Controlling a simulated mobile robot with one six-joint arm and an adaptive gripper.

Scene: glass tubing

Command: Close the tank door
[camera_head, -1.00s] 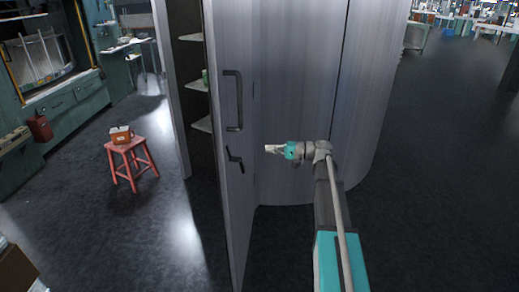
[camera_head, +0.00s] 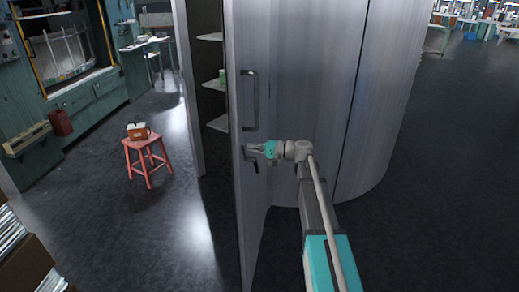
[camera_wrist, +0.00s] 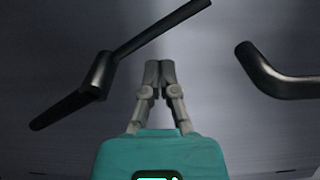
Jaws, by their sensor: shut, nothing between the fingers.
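The tank (camera_head: 310,80) is a tall grey metal cylinder. Its door (camera_head: 243,190) stands open, swung out toward me, with shelves showing past its left edge. The door carries a long dark bar handle (camera_head: 254,100) and a smaller dark lever (camera_head: 251,161) below it. My gripper (camera_head: 249,148) is shut and empty, close to the door face by the lever and below the bar handle. In the wrist view, the closed fingertips (camera_wrist: 159,66) lie between the lever (camera_wrist: 100,78) at left and the bar handle's end (camera_wrist: 272,75) at right. I cannot tell whether they touch the door.
A red stool (camera_head: 146,160) with an orange box (camera_head: 138,131) on it stands left of the tank. Cardboard boxes (camera_head: 25,262) are at the lower left. A green workbench (camera_head: 85,100) lines the left. The floor to the right is clear.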

